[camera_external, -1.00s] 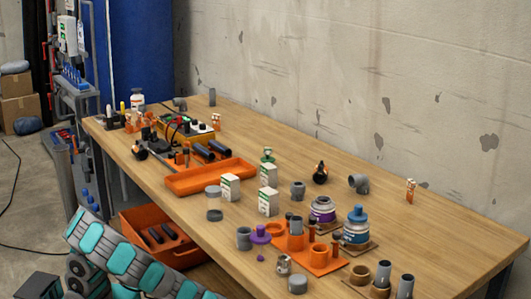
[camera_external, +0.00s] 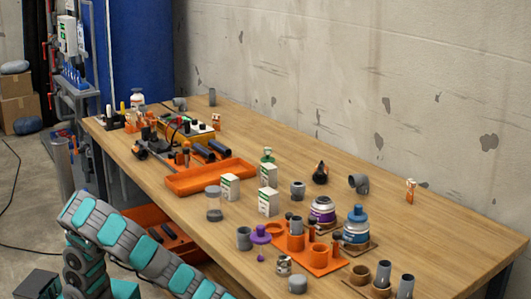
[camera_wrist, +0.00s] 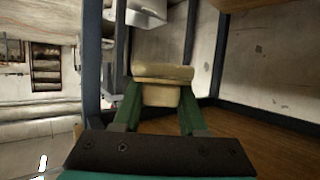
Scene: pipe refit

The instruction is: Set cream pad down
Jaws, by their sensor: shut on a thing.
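In the wrist view a cream pad (camera_wrist: 162,73) sits between the two green fingers of my gripper (camera_wrist: 160,94), with a paler cream block-like part below its wider top edge. My gripper is shut on it. Below the pad is a dark bar of my gripper. In the external view my arm crosses the lower left and leaves the frame at the bottom, so the gripper and the pad are out of sight there.
The wooden table (camera_external: 460,232) holds an orange tray (camera_external: 210,178), white boxes (camera_external: 268,202), an orange fixture plate (camera_external: 318,262), bottles and pipe fittings. An orange bin (camera_external: 150,215) is below, partly behind my arm. Bare tabletop lies along the wall side.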

